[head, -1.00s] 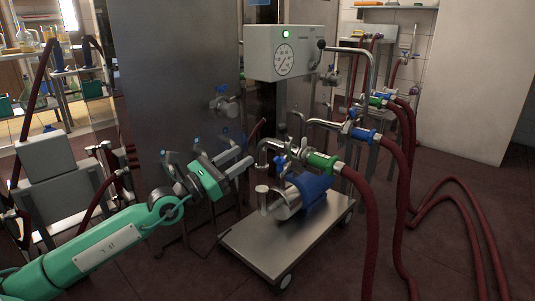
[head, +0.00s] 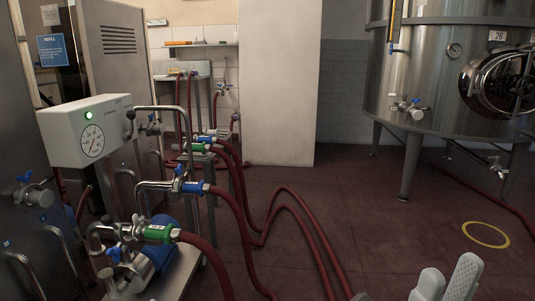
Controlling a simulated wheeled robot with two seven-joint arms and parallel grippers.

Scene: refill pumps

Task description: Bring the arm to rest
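My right gripper (head: 450,268) shows at the bottom right edge of the head view. Its two pale grey fingers point up, with a gap between their tips, so it looks open. Nothing shows between the fingers. The rest of the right arm is mostly cut off by the lower edge of the picture. My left arm and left gripper are not in view.
At left are a pump (head: 150,250) with red hoses (head: 240,215) and a control box (head: 88,130) with a green light. A steel tank (head: 425,75) on legs stands at right. Open red-brown floor (head: 385,215) with a yellow ring (head: 486,234) lies between.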

